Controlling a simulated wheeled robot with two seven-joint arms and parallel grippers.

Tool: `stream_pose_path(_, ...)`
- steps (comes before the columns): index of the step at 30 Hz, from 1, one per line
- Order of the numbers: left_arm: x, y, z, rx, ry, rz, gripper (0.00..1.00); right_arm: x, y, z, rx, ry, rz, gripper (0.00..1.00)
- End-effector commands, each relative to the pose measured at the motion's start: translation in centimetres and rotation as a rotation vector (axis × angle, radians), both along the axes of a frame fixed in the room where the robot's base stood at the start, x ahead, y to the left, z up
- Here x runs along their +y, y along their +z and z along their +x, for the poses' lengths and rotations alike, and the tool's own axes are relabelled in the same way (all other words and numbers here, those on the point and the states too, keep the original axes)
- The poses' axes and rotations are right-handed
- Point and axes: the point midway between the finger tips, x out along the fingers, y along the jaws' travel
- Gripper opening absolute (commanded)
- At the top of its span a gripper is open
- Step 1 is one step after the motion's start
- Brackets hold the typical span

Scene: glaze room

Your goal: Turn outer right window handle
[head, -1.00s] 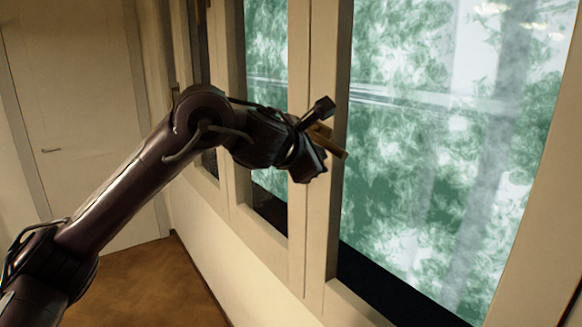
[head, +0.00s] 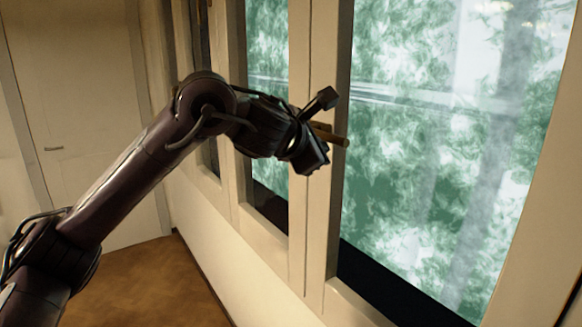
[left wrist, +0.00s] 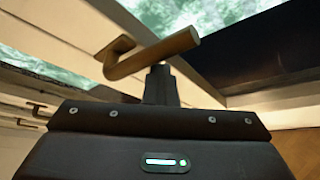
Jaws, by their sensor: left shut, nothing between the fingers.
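The brass window handle (head: 338,140) is on the pale window frame post in the middle of the head view, its free end pointing right and slightly down. My left gripper (head: 318,128) is at the handle and hides its base. In the left wrist view, the handle (left wrist: 155,55) shows its mount at left and its bar running right. The shut left fingers (left wrist: 160,85) stand right below the bar, with nothing between them; they seem to touch its underside, but contact is not certain. My right gripper is in neither view.
A large window pane (head: 430,150) fills the right, with another window (head: 268,60) left of the post. A white door (head: 75,120) stands at far left. Wooden floor (head: 150,285) below is clear. More handles (left wrist: 35,107) show in the left wrist view.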

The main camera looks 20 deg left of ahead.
Motion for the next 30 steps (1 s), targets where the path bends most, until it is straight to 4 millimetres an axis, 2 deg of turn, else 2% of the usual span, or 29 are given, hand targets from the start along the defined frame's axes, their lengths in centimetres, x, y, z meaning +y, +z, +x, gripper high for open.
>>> stream_pose_path(1,0.1,1.1,0.0,-0.020,0.005,-0.014,0.00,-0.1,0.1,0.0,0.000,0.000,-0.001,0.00)
stream_pose_path(5,0.1,0.5,-0.1,-0.020,0.005,-0.014,0.00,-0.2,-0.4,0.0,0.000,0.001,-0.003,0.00)
stream_pose_path(8,0.1,-0.9,-0.2,-0.017,0.004,-0.011,0.00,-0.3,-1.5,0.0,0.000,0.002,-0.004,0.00)
stream_pose_path(13,-0.2,-4.9,-0.6,-0.005,-0.003,-0.003,0.00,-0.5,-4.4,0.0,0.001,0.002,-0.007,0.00)
stream_pose_path(15,1.0,-2.8,-1.9,-0.014,-0.001,-0.005,0.00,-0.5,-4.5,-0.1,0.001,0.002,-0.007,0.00)
stream_pose_path(18,2.2,-1.7,-3.6,-0.010,-0.003,-0.003,0.00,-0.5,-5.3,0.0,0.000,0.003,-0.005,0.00)
stream_pose_path(24,4.2,0.3,-6.1,-0.006,-0.002,0.000,0.00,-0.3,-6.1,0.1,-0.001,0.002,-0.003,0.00)
stream_pose_path(30,5.1,1.1,-7.2,-0.001,-0.003,-0.001,0.00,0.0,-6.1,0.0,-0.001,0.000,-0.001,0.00)
